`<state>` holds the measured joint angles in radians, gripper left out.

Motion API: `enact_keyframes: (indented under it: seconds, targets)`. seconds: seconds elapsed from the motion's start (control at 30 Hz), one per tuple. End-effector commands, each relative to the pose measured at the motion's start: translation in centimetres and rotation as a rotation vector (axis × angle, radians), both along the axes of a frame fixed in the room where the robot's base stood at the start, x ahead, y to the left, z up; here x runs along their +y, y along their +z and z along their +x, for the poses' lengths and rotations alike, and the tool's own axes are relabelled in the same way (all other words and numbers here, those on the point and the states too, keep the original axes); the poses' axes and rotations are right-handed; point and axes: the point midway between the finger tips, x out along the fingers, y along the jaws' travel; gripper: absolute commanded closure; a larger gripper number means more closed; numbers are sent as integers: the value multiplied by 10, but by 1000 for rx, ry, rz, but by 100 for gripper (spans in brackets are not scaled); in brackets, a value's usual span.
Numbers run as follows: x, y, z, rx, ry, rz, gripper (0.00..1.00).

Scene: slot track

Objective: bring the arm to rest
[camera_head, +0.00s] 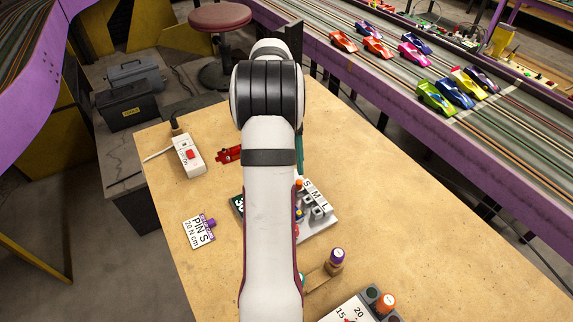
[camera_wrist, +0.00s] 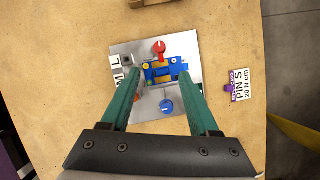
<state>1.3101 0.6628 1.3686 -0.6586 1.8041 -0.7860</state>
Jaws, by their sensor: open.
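My gripper (camera_wrist: 155,82) is open in the wrist view, its two green fingers spread apart with nothing seen held between them. It is above a grey metal plate (camera_wrist: 130,52) that carries a blue block (camera_wrist: 160,70), a red knob-like piece (camera_wrist: 159,48) and a round blue piece (camera_wrist: 166,106). The fingertips overlap the block's two sides in the picture; I cannot tell the height or any contact. In the head view my arm runs down the middle and hides the gripper and much of the grey plate (camera_head: 321,222), which is marked S, M, L.
On the wooden bench (camera_head: 430,230) are a PIN S card (camera_head: 197,232), a white switch box (camera_head: 188,155), a red car (camera_head: 228,155), a purple-capped piece (camera_head: 337,257) and a numbered board (camera_head: 349,309). A track with several toy cars (camera_head: 437,97) lies beyond. The bench's right side is clear.

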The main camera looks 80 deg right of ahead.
Motion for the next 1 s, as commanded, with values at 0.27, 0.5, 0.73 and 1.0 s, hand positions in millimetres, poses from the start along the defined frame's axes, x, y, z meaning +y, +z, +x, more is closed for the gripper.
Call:
enact_keyframes:
  seconds: [0.27,0.5,0.73,1.0]
  targets:
    - [0,0,0,0,0,0,38]
    - [27,19,38,-12,60,-31,38]
    - [228,74,134,-128,322,-140,38]
    - [402,54,64,-294,533,-132,38]
